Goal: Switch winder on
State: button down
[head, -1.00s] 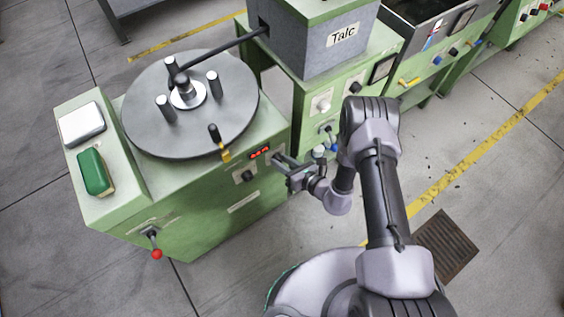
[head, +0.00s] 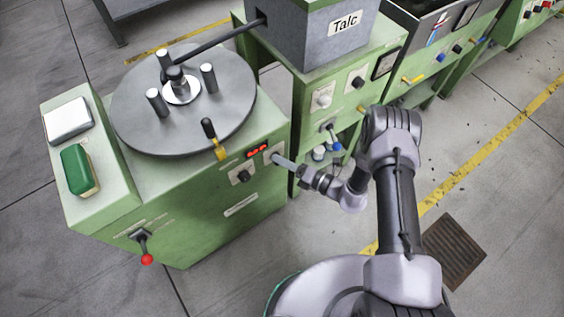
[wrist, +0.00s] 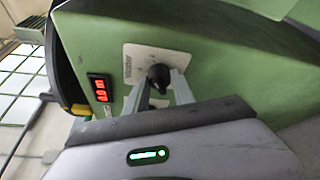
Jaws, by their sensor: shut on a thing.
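The winder (head: 165,215) is the green machine at left in the head view, with a grey round disc (head: 215,110) on top. In the wrist view a black rotary knob (wrist: 158,75) sits on a white plate (wrist: 136,57) on its green front. My gripper (wrist: 160,88) is shut on this knob, a finger on each side. In the head view my gripper (head: 281,160) meets the panel just right of the lit red display (head: 257,150) and hides the knob. The display also glows in the wrist view (wrist: 100,88), its digits sideways.
Another black knob (head: 243,176) sits lower left of the display. A lever with a red ball (head: 146,258) sticks out lower on the front. The Talc box (head: 320,40) stands on the neighbouring green machine. Open floor lies in front.

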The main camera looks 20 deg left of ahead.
jog(key=shift+m+y, duration=0.3)
jog(key=shift+m, duration=0.2)
jog(key=c, duration=1.1)
grip_release()
jog(key=shift+o, duration=0.2)
jog(key=shift+d, duration=0.1)
jog(key=p+v, duration=0.4)
jog(key=v, duration=1.3)
jog(key=shift+p, duration=0.35)
